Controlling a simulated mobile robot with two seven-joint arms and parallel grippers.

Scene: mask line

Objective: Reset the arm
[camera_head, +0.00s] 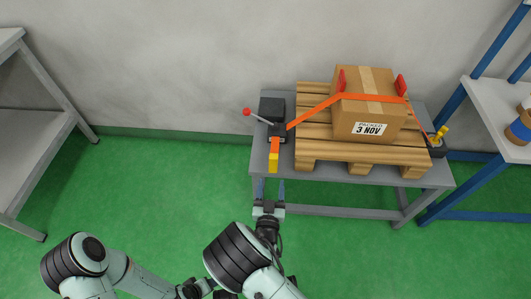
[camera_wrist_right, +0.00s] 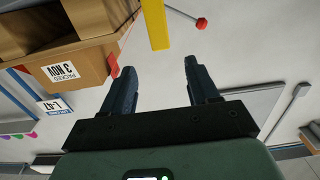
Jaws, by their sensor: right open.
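My right gripper (camera_head: 270,186) is open and empty, in front of the near left edge of the grey table (camera_head: 340,176). Its two dark fingers stand apart in the right wrist view (camera_wrist_right: 159,68), with nothing between them. In the head view it is just below the hanging strap end, orange with a yellow tip (camera_head: 273,163); the yellow tip also shows beyond the fingers in the right wrist view (camera_wrist_right: 156,24). My left arm (camera_head: 125,272) lies low at the left; its fingers do not show.
A cardboard box (camera_head: 366,107) sits on a wooden pallet (camera_head: 318,151) under an orange strap (camera_head: 372,98). A dark ratchet device (camera_head: 272,108) has a red-knobbed lever (camera_head: 247,112). Grey shelving (camera_head: 38,140) stands left, a blue-framed bench (camera_head: 498,120) right. Green floor between is clear.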

